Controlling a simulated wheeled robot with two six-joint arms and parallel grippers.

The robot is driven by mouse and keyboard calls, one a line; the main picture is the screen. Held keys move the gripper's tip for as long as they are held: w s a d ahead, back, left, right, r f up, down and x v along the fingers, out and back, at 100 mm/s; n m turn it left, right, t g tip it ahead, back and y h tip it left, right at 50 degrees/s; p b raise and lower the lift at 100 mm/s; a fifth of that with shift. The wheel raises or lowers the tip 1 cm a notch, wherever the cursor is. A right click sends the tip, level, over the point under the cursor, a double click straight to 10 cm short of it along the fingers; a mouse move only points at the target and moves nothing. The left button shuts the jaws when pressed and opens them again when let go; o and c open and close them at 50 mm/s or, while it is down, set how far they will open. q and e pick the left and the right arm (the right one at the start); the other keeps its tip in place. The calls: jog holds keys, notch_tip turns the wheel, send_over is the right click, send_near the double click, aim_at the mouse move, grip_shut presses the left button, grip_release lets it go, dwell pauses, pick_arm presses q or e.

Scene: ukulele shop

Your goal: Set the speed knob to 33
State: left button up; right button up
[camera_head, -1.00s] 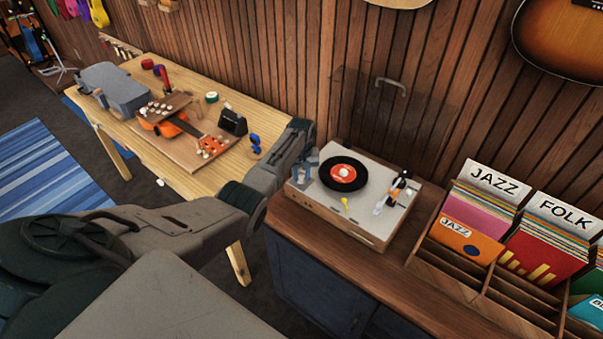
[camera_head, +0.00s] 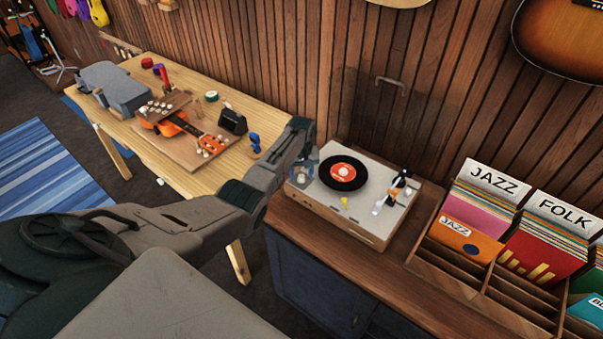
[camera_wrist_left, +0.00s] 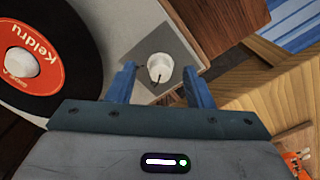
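The record player (camera_head: 322,203) sits on a wooden cabinet, with a black record (camera_head: 360,180) with an orange label on it. The record also shows in the left wrist view (camera_wrist_left: 75,80). There the white speed knob (camera_wrist_left: 160,68) stands on a grey square patch at the player's corner, with a dark pointer line towards my gripper's palm. I cannot read any speed marks. My left gripper (camera_wrist_left: 159,72) is open, its two blue fingers on either side of the knob with gaps visible. In the head view my left gripper (camera_head: 303,168) is over the player's left corner. My right gripper is not in view.
The tonearm (camera_head: 397,188) is at the player's right side. A yellow piece (camera_head: 345,202) is on its front edge. A record crate (camera_head: 455,268) stands to the right. A workbench (camera_head: 205,180) with an orange ukulele (camera_head: 170,127) is to the left.

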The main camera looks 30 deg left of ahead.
aim_at(302, 176)
pick_arm(q)
notch_tip(302, 176, up, 11)
jog(key=b, duration=0.3)
dwell(0.4)
jog(key=shift+f, duration=0.1)
